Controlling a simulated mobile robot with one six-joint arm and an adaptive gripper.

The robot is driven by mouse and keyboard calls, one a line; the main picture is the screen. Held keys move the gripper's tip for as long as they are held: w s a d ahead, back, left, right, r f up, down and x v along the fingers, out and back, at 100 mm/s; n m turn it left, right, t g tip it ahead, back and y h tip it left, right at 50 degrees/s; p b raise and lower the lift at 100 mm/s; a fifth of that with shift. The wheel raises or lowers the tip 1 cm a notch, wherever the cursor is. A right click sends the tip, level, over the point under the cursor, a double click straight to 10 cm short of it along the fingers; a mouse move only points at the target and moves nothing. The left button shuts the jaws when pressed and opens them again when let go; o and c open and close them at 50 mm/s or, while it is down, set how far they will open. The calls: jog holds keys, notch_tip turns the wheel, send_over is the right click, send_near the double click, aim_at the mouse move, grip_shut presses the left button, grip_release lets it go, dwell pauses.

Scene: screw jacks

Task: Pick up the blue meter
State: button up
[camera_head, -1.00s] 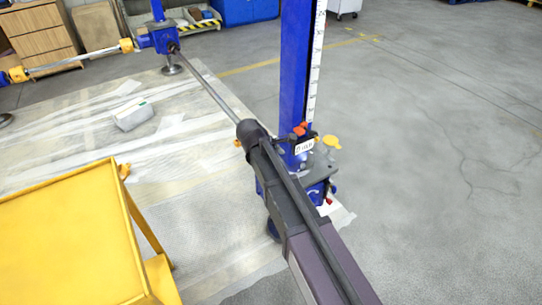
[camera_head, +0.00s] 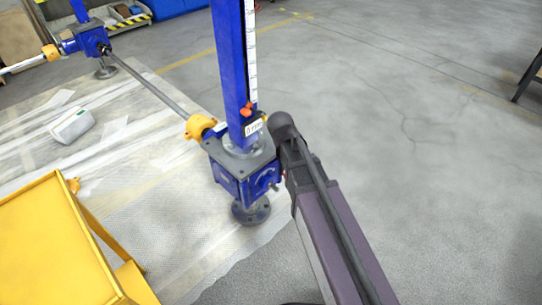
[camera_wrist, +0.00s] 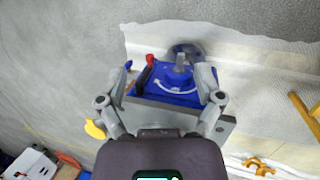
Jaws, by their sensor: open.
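A blue screw jack (camera_head: 243,172) with a tall blue column (camera_head: 228,60) stands on a round dark foot. A small pale display box (camera_head: 252,128) with red knobs is on the column's front. I cannot tell which of these blue parts is the meter. In the wrist view, a blue face (camera_wrist: 165,96) with a white curved arrow, a grey shaft stub and a red-tipped black lever lies between my fingers. My gripper (camera_wrist: 163,78) is open and empty, its fingers on either side of that face. In the head view my arm hides the gripper, beside the jack's right side.
A yellow cart (camera_head: 52,245) stands at the lower left. A grey rod (camera_head: 150,85) with a yellow coupling (camera_head: 199,127) runs from the jack to a second blue jack (camera_head: 90,38). A grey box (camera_head: 72,125) lies on the plastic sheet.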

jog(key=s+d+m+y, duration=0.1)
jog(key=s+d+m, duration=0.3)
jog(key=d, duration=0.3)
jog(key=s+d+m+g+y, duration=0.1)
jog(key=s+d+m+y, duration=0.1)
jog(key=s+d+m, duration=0.2)
jog(key=d+f+m, duration=0.1)
jog(key=d+m, duration=0.1)
jog(key=d, duration=0.1)
jog(key=shift+s+d+m, duration=0.2)
jog(key=shift+d+m, duration=0.05)
jog(key=shift+m, duration=0.05)
jog(key=c, duration=0.4)
jog(key=shift+r, duration=0.1)
